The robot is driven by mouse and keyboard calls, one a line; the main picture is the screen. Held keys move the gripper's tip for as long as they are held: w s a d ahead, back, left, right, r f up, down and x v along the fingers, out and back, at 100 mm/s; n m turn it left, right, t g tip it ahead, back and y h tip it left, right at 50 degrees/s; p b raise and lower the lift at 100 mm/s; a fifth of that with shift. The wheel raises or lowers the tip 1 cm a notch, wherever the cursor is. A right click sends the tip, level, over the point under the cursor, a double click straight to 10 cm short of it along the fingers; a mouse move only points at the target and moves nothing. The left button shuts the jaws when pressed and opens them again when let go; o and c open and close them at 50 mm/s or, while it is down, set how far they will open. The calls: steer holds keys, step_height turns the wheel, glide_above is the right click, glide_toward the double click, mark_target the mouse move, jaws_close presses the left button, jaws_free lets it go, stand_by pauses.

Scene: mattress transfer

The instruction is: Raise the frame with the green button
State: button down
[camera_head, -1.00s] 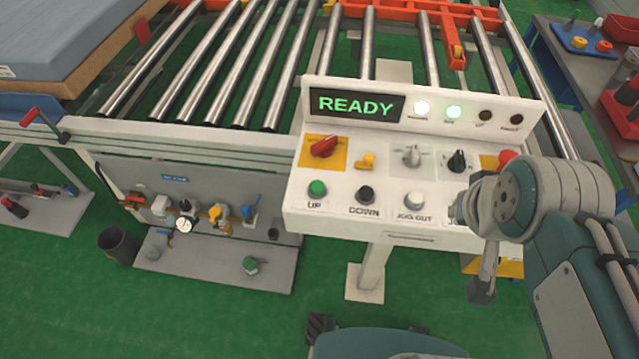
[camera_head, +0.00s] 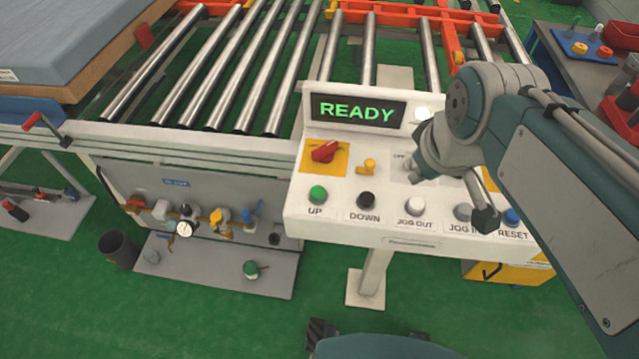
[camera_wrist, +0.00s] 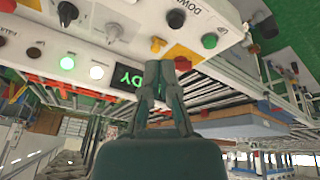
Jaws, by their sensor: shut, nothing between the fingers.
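The green UP button (camera_head: 317,194) is on the front left of the white sloping control panel (camera_head: 292,215). It also shows in the wrist view (camera_wrist: 209,41), where the panel appears upside down. My gripper (camera_head: 487,217) is over the panel's right part, to the right of the green button and apart from it. In the wrist view my gripper (camera_wrist: 168,68) has its fingers together and empty. The display (camera_head: 357,110) reads READY. The roller frame (camera_head: 190,139) lies behind and left of the panel.
A black DOWN button (camera_head: 366,200) and a white JOG OUT button (camera_head: 415,205) sit right of the green one. A red rotary knob (camera_head: 325,151) and yellow key (camera_head: 366,166) stand behind. A mattress (camera_head: 75,45) lies at upper left.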

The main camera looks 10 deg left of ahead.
steer(key=w+a+n+g, duration=0.2)
steer(key=w+a+n, duration=0.25)
steer(key=a, duration=0.25)
steer(key=n+g, duration=0.1)
steer(key=n, duration=0.6)
glide_above(318, 191)
steer(key=d, duration=0.2)
steer(key=f, duration=0.2)
steer(key=shift+s+a+r+m, duration=0.1)
steer(key=shift+s+r+m, duration=0.2)
steer(key=shift+s, duration=0.15)
steer(key=f, duration=0.4)
steer(key=a+f, duration=0.1)
steer(key=f, duration=0.8)
steer(key=shift+w+a+f, duration=0.25)
steer(key=shift+w+f, duration=0.15)
steer(key=shift+f, duration=0.1)
